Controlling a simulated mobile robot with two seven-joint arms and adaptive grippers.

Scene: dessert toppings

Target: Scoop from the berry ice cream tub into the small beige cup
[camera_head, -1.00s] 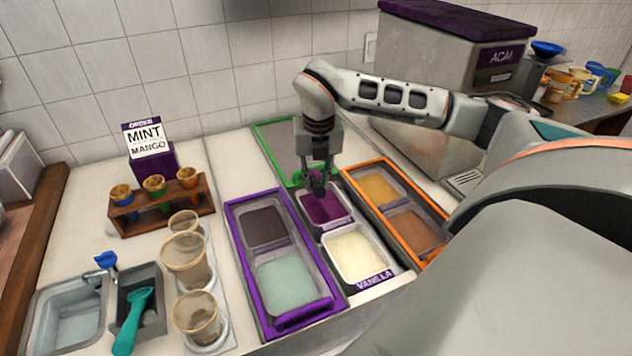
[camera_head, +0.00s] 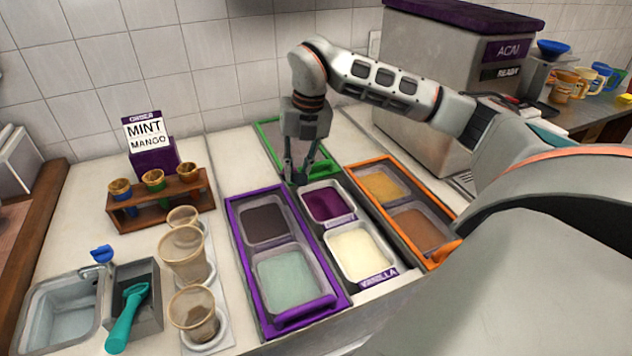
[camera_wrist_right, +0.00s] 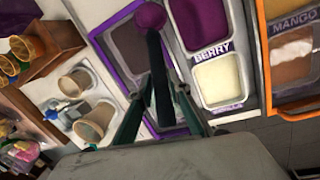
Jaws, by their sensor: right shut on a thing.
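The berry tub (camera_head: 328,203) holds dark purple ice cream; its label also shows in the right wrist view (camera_wrist_right: 212,50). My right gripper (camera_head: 300,178) is just left of and behind that tub in the head view. In the right wrist view it is shut on the dark handle of a scoop (camera_wrist_right: 160,85), with a round purple ball (camera_wrist_right: 150,15) at its far end. Three beige cups stand in a row at the left: front (camera_head: 195,313), middle (camera_head: 183,250) and back (camera_head: 182,217). Which is the small one is hard to tell. My left gripper is out of view.
The vanilla tub (camera_head: 358,252) sits in front of the berry tub. A purple-framed tray (camera_head: 240,240) lies between the tubs and cups. An orange-framed tray (camera_head: 352,168) is right, a green-framed one (camera_head: 262,135) behind. A cone rack (camera_head: 165,205) stands behind the cups.

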